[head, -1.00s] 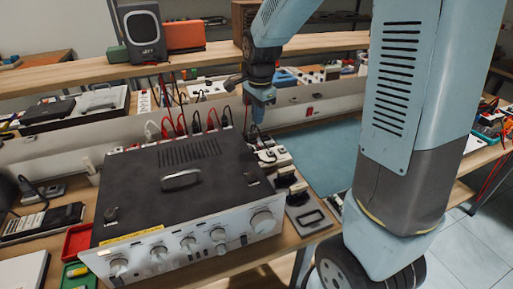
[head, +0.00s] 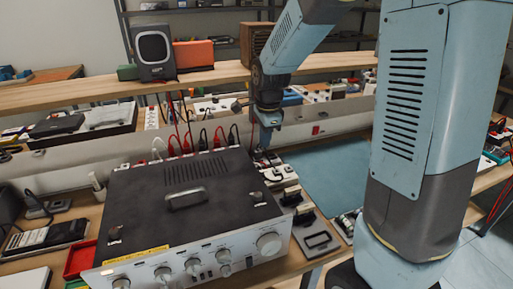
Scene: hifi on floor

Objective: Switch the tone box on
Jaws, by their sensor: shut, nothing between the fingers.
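A large dark box with a silver, knobbed front (head: 150,210) stands on the bench at the lower middle of the head view. It has a handle and a vent grille on top, and red, black and white leads at its back edge. I cannot tell for sure whether it is the tone box; no label naming it is readable, nor can I see a switch state. My gripper (head: 263,150) points down behind the box's back right corner, near a row of white and black plugs or sockets (head: 277,177). It looks shut and empty. Its fingertips are small and partly unclear.
A wooden shelf (head: 60,98) crosses behind, bearing a dark speaker-like unit (head: 153,48) and an orange box (head: 194,54). A grey handled block (head: 318,240) sits right of the dark box. The blue-green mat (head: 325,175) is mostly clear. A red tray (head: 80,258) lies left.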

